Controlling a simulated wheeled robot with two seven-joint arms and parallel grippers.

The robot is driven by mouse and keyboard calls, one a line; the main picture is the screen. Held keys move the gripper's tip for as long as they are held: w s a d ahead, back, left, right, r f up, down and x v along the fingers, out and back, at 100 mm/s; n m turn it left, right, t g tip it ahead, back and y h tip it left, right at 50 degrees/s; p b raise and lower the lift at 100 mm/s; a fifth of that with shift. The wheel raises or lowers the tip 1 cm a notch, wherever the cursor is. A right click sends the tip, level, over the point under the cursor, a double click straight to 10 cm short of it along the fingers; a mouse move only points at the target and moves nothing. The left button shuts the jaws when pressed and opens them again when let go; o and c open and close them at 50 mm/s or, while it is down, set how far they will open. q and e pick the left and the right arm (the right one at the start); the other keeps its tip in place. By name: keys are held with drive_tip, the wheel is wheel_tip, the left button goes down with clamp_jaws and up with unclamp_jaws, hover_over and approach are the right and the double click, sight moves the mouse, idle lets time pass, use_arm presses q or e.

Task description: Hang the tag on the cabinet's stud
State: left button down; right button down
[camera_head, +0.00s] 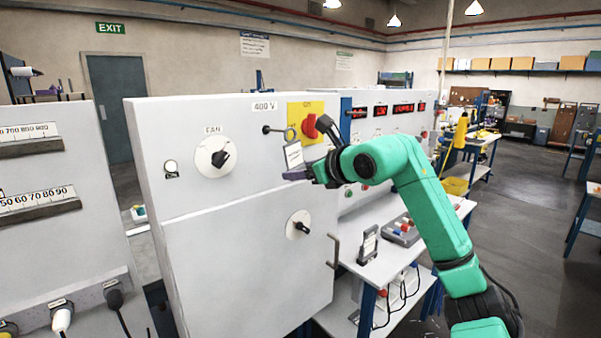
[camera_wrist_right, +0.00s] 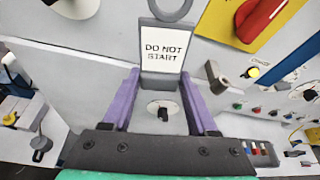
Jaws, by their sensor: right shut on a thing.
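The tag (camera_head: 293,155) is a small white card in a grey holder with a ring (camera_head: 290,134) at its top. In the right wrist view the tag (camera_wrist_right: 163,47) reads "DO NOT START", and its ring is cut by the top edge. My right gripper (camera_head: 296,174) is shut on the tag's lower end, holding it upright in front of the cabinet (camera_head: 250,260). The dark stud with a round end (camera_head: 267,129) sticks out left of the ring in the head view. I cannot tell whether they touch. My left gripper is not in view.
A red knob on a yellow plate (camera_head: 292,109) is just right of the ring. A fan dial (camera_head: 213,157) is to the left, and a lower knob (camera_head: 299,224) and door handle (camera_head: 334,251) are below. A bench (camera_head: 395,262) with small items stands right.

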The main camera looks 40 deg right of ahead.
drive_tip(key=shift+w+d+p, duration=0.1)
drive_tip(key=shift+w+p, duration=0.8)
drive_tip(key=shift+w, duration=0.2)
idle(0.5)
drive_tip(key=shift+w+r, duration=0.15)
drive_tip(key=shift+w, duration=0.1)
drive_tip(key=shift+f, duration=0.35)
